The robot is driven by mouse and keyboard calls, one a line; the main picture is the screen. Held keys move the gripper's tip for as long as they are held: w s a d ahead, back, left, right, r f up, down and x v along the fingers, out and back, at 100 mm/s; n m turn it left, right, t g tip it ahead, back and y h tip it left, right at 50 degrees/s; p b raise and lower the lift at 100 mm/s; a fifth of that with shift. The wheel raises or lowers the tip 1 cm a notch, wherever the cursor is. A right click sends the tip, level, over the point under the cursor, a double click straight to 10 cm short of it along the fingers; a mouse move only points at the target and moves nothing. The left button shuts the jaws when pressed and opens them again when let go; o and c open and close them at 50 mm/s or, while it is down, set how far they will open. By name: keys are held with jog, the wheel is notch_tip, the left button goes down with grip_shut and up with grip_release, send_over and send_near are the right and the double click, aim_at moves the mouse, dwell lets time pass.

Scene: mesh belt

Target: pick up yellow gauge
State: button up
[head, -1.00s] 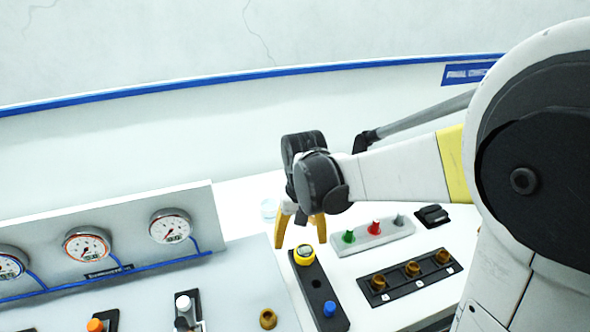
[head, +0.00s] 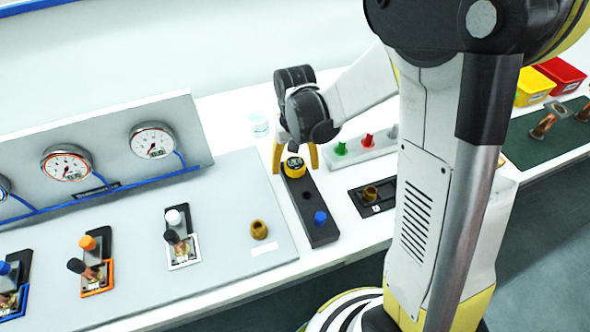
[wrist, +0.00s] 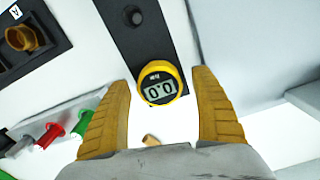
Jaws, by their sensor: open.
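The yellow gauge (head: 294,168) is a small round dial with a yellow rim, seated at the far end of a black strip holder (head: 312,212). In the wrist view the yellow gauge (wrist: 159,86) shows a grey display reading 0.0. My gripper (head: 296,160) has its yellow-brown fingers on either side of the gauge in the head view. In the wrist view my gripper (wrist: 163,112) is open, with the gauge between and slightly beyond the fingertips. Clear gaps show on both sides, and no contact is visible.
A blue knob (head: 320,218) stands at the holder's near end. A grey tray with green, red and grey plugs (head: 368,146) lies right of the gripper. A brass fitting (head: 258,229) is to the left. A panel with dial gauges (head: 153,141) stands farther left.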

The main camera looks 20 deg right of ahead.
jog(key=shift+f, duration=0.15)
jog(key=c, duration=1.4)
